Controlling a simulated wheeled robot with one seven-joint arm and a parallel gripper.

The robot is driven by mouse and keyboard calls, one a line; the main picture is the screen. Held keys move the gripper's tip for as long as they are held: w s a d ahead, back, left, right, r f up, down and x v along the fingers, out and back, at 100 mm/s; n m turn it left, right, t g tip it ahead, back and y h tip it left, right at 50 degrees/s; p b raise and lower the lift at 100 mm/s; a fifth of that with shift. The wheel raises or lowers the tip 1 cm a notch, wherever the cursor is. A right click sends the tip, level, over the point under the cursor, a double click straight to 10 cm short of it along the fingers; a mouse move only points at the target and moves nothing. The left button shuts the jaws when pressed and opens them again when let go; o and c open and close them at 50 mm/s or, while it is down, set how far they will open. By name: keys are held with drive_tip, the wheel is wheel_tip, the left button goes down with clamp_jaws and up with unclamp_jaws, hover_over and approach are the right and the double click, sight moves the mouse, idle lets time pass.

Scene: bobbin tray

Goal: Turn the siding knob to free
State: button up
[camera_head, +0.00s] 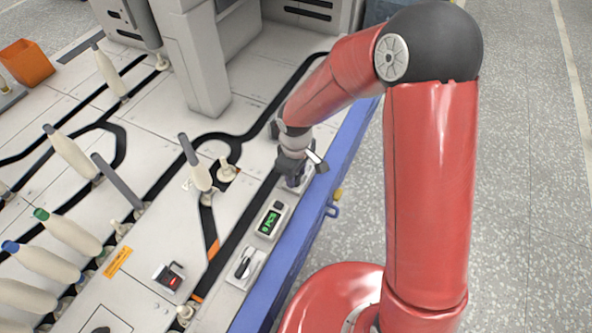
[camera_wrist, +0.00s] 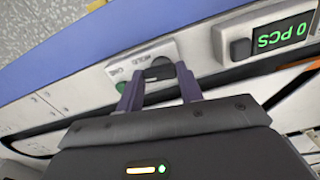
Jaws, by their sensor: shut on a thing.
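A dark knob (camera_wrist: 159,72) sits on a small white labelled plate (camera_wrist: 118,71) in the wrist view. The print on the plate is upside down and too small to read surely. My gripper (camera_wrist: 160,80) reaches down to this plate, with one finger on each side of the knob, and is shut on it. In the head view my gripper (camera_head: 293,180) is at the blue-edged side of the machine table and hides most of the knob. A green spot (camera_wrist: 121,87) shows beside the left finger. The knob's exact angle is hard to tell.
A counter reading 0 PCS (camera_head: 269,221) is just nearer than my gripper. Another plate with a dark lever knob (camera_head: 243,263) lies nearer still. A cream bobbin (camera_head: 201,177) stands left of my gripper, beside the dark track. A grey machine column (camera_head: 195,70) rises behind.

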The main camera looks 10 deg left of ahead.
drive_tip(key=shift+r+n, duration=0.1)
drive_tip(key=shift+n, duration=0.8)
drive_tip(key=o, duration=1)
drive_tip(key=shift+p, duration=0.3)
wheel_tip(320, 180, up, 8)
drive_tip(key=shift+f+p, duration=0.15)
drive_tip(key=shift+p, duration=0.5)
